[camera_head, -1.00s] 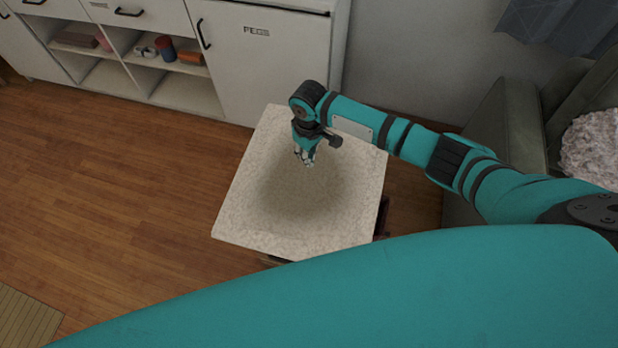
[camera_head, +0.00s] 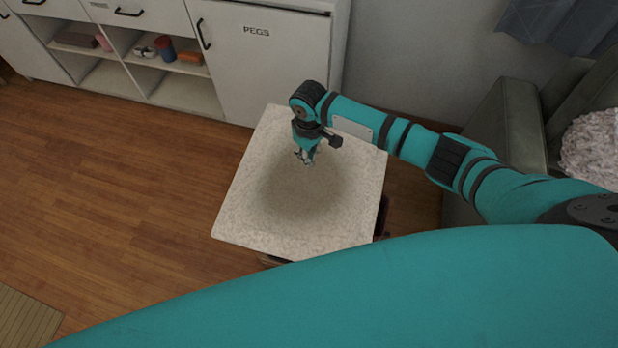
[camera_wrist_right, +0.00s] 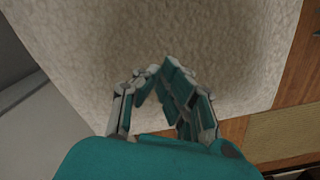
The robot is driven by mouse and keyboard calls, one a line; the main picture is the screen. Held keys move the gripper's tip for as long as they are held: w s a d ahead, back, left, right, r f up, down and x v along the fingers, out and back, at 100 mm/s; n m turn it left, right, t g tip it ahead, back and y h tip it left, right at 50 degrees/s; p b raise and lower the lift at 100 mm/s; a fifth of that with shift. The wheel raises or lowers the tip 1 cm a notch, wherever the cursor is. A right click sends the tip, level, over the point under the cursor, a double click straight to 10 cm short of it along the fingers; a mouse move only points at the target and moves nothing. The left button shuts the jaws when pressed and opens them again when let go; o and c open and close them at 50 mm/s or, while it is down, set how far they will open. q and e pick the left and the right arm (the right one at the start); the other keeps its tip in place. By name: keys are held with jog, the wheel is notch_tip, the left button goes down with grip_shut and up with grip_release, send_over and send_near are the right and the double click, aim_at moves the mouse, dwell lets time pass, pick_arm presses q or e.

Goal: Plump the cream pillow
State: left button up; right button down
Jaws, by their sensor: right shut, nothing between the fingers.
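A pale, fluffy cream pillow (camera_head: 590,150) lies on the green sofa at the right edge of the head view, cut off by the frame. My right gripper (camera_head: 307,158) is far left of it. It points down over a square, cream, textured top (camera_head: 245,215), which also fills much of the right wrist view (camera_wrist_right: 235,45). I cannot tell whether that top is padded or hard. In the wrist view the gripper's fingers (camera_wrist_right: 161,66) come together, shut and empty. Whether the tips touch the surface is unclear. My left gripper is not in view.
The green sofa's arm (camera_head: 505,130) stands right of the square top. A white cabinet (camera_head: 255,65) with open shelves holding small items stands behind. Wooden floor (camera_head: 120,190) is clear at left, with a mat (camera_head: 25,318) in the lower left corner.

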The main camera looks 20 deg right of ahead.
jog(key=shift+f+b, duration=0.5)
jog(key=shift+f, duration=0.6)
dwell(0.3)
jog(key=shift+s+f, duration=0.15)
dwell(0.4)
jog(key=shift+p, duration=0.3)
jog(key=shift+r+p, duration=1.25)
jog(key=shift+p, duration=0.1)
jog(key=shift+f, duration=0.25)
jog(key=shift+f+b, duration=0.75)
jog(key=shift+f, duration=0.15)
